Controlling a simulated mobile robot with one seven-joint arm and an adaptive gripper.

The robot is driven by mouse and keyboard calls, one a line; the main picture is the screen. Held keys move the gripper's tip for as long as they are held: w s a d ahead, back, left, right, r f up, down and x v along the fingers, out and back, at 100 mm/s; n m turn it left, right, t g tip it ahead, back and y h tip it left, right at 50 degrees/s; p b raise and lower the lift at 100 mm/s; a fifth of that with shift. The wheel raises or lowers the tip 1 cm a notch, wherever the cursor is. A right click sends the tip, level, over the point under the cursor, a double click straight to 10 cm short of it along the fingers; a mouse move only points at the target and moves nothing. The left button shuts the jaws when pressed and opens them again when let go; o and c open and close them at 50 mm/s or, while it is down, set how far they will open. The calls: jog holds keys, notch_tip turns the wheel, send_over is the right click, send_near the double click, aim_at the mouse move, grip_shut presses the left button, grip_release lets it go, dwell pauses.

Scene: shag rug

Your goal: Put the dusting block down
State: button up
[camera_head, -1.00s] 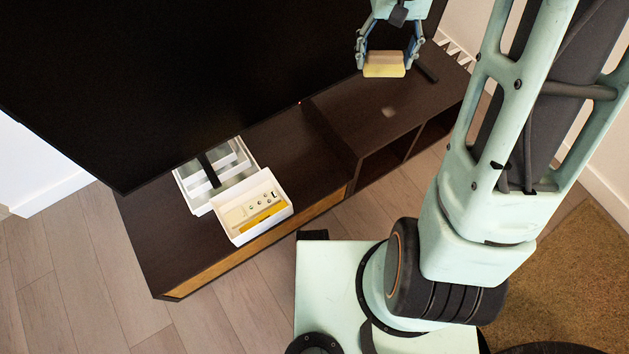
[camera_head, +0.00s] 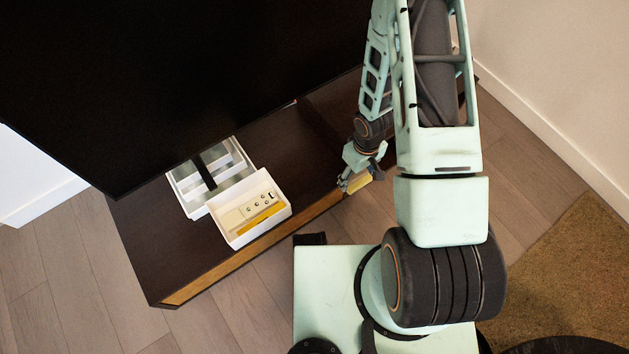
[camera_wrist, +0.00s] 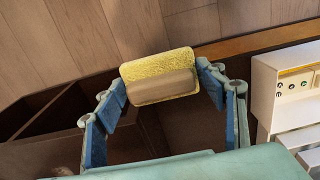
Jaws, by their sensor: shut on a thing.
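The dusting block is a yellow pad with a tan back; in the wrist view the dusting block (camera_wrist: 158,76) sits between the two blue fingers of my gripper (camera_wrist: 161,80), which is shut on it by its ends. In the head view my gripper (camera_head: 357,182) and the yellow edge of the block (camera_head: 361,183) are near the front edge of the dark cabinet, right of the white box. My arm hides part of them there. I cannot tell if the block touches the cabinet.
The dark low cabinet (camera_head: 150,240) carries a white box (camera_head: 276,216) with a yellow item and a remote-like thing inside, and a grey-white tray (camera_head: 180,190) behind it. A large black screen (camera_head: 180,80) stands over the cabinet's back. The cabinet's left top is bare.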

jog(key=shift+a+f, duration=0.3)
jog(key=w+a+f+b, duration=0.3)
jog(key=w+a+f, duration=0.2)
jog(key=a, duration=0.3)
jog(key=b, duration=0.2)
send_over(315, 182)
jog(key=f, duration=0.4)
jog(key=shift+d, duration=0.25)
jog(key=shift+w+a+f+b, duration=0.15)
jog(key=shift+f+b, duration=0.2)
jog(key=shift+f, duration=0.6)
jog(key=shift+s+a+f+b, duration=0.1)
jog(key=shift+f+b, duration=0.25)
jog(key=shift+f, duration=0.55)
jog(key=shift+f, duration=0.2)
jog(key=o, duration=1.3)
jog(key=shift+r, duration=0.15)
